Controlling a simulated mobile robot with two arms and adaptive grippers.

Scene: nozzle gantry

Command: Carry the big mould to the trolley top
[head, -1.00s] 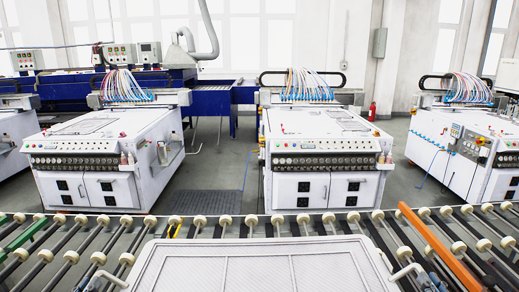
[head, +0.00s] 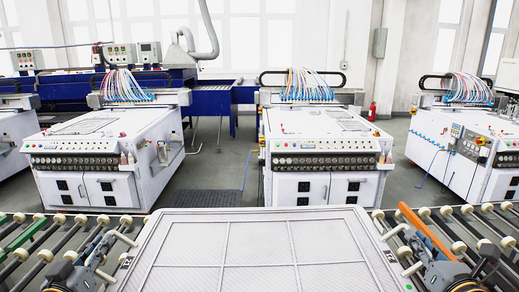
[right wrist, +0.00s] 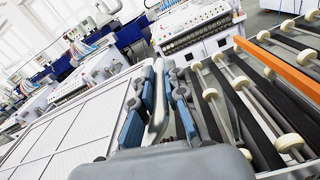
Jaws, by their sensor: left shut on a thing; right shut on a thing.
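The big mould (head: 255,242), a wide pale panel divided into framed rectangles, fills the lower middle of the head view; its near edge is cut off. My left gripper (head: 108,247) is shut at its left side, apparently on the side handle. My right gripper (head: 408,250) is shut at its right side. In the right wrist view the blue-padded fingers of my right gripper (right wrist: 152,108) close around the mould's white handle, beside the panel (right wrist: 65,128). The mould appears raised above the rollers. I cannot make out a trolley top in these views.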

